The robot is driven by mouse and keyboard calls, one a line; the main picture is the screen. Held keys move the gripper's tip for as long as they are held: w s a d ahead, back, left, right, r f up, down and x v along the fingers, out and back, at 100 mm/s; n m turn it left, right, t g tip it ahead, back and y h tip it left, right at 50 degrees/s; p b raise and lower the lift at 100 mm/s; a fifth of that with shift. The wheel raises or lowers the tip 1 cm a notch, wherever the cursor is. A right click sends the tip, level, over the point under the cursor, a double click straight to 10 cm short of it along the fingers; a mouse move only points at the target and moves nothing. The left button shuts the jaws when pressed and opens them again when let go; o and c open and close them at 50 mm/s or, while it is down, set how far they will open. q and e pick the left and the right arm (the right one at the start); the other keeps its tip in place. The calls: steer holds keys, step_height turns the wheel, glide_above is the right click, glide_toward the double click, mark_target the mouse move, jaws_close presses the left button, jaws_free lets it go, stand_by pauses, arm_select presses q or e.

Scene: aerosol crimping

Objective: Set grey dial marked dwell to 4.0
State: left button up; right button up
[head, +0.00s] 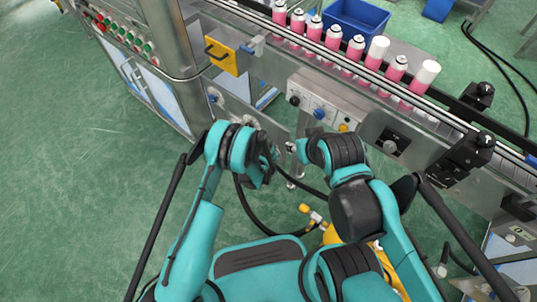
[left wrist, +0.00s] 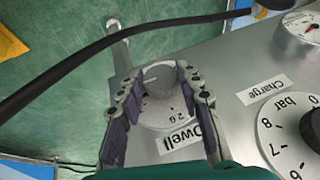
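In the left wrist view the grey dwell dial (left wrist: 161,78) is a round knob with a pale line on its face, on a metal panel. Small digits beside it start with 2; the rest is unclear. A white "Dwell" label (left wrist: 180,137) sits close by. My left gripper (left wrist: 158,72) is open, with one finger on each side of the dial; I cannot tell whether they touch it. In the head view my left gripper (head: 268,160) is at the machine front, the dial hidden. My right gripper (head: 298,151) is close to its right, its fingers unclear.
A larger white charge dial (left wrist: 292,140) and a pressure gauge (left wrist: 302,28) share the panel. A black hose (left wrist: 90,60) crosses beyond the fingers. Pink cans (head: 333,38) line the conveyor. A yellow block (head: 222,54) sticks out from the machine. Green floor at left is clear.

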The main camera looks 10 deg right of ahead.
arm_select(q)
steer(key=o, duration=0.4)
steer(key=shift+r, duration=0.1)
steer(key=v, duration=1.1)
steer(key=shift+s+r, duration=0.2)
steer(key=shift+r, duration=0.1)
